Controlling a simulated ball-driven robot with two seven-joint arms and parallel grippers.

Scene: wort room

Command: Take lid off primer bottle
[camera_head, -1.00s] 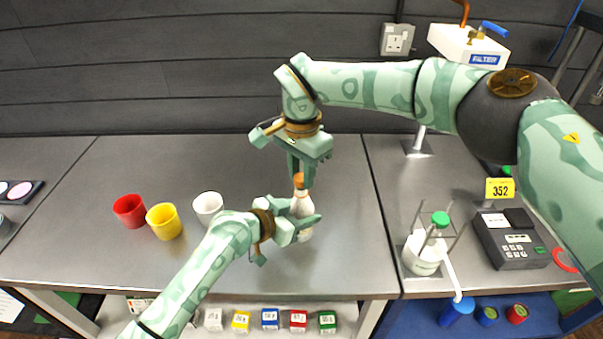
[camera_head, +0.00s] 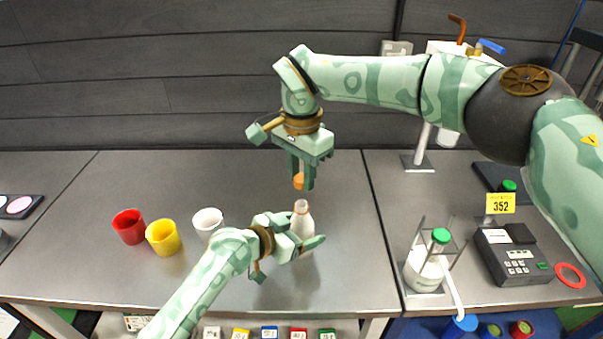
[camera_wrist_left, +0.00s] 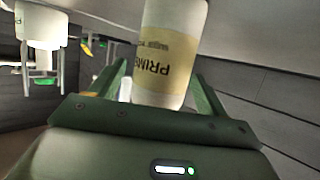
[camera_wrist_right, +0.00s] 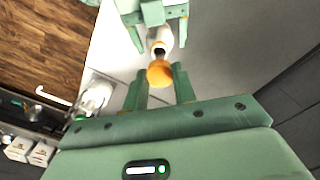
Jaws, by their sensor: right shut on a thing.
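The white primer bottle (camera_head: 301,214) stands upright on the grey bench, its neck uncovered.
Red (camera_head: 129,227), yellow (camera_head: 163,238) and white (camera_head: 207,221) cups stand left of the bottle. On the right are a green-capped flask in a stand (camera_head: 424,272) and a grey meter (camera_head: 512,262). The bench behind the cups is clear.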

